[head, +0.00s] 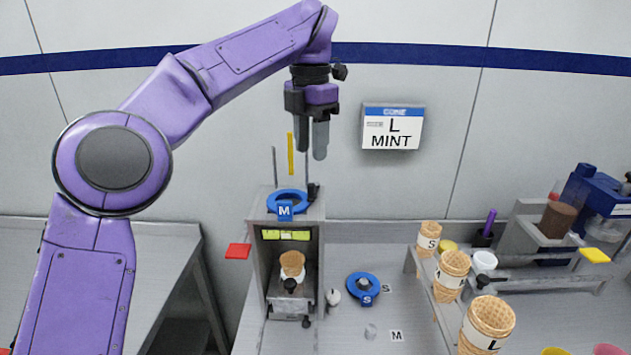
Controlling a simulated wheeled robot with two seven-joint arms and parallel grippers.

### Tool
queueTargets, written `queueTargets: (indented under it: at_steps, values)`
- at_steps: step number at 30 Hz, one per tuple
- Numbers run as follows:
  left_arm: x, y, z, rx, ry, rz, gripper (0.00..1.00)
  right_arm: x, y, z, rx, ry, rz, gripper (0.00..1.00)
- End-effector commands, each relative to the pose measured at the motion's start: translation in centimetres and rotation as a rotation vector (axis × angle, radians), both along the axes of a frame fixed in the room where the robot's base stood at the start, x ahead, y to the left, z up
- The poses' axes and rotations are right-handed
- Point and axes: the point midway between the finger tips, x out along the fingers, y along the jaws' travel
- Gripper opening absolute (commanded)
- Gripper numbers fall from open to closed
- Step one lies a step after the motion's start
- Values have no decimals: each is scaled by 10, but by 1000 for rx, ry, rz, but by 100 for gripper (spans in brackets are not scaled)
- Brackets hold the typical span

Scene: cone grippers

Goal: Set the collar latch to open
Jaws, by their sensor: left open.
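A blue collar (287,202) marked M sits on top of the grey dispenser stand (258,260). A small black part (314,191) stands at the collar's right edge; it may be the collar latch, but it is too small to tell its setting. My left gripper (312,154) is open, with its two grey fingers pointing down above the stand's top right. It appears apart from the black part and has nothing between the fingers. A cone (292,262) stands inside the stand under the collar. My right gripper is not in view.
Thin upright rods and a yellow strip (291,153) rise beside the left gripper. A second blue collar (363,284), marked S, lies on the bench to the right. Several cones stand in a rack (440,318) farther right. A sign (392,127) reads L MINT.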

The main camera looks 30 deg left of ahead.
Motion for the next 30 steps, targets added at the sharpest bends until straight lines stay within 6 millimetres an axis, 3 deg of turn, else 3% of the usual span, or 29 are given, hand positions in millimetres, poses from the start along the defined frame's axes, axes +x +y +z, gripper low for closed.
queueTargets:
  at_steps: [1, 3, 9, 13, 21, 25, 30]
  values:
    - [-1, 0, -20, 0, 2, -1, 42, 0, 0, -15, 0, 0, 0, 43]
    - [-1, 0, -36, -2, 2, 0, 42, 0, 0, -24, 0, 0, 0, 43]
    - [-1, 0, -70, 0, 1, 0, 42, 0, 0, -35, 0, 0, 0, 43]
    - [-1, 0, -80, -1, 0, 1, 42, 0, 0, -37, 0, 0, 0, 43]
    - [0, 0, -81, 0, 0, 2, 42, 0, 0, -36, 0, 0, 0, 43]
    - [0, 0, -81, 0, 0, 2, 0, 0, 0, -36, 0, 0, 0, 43]
    - [0, 0, -81, 0, 0, 3, 0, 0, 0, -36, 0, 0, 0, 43]
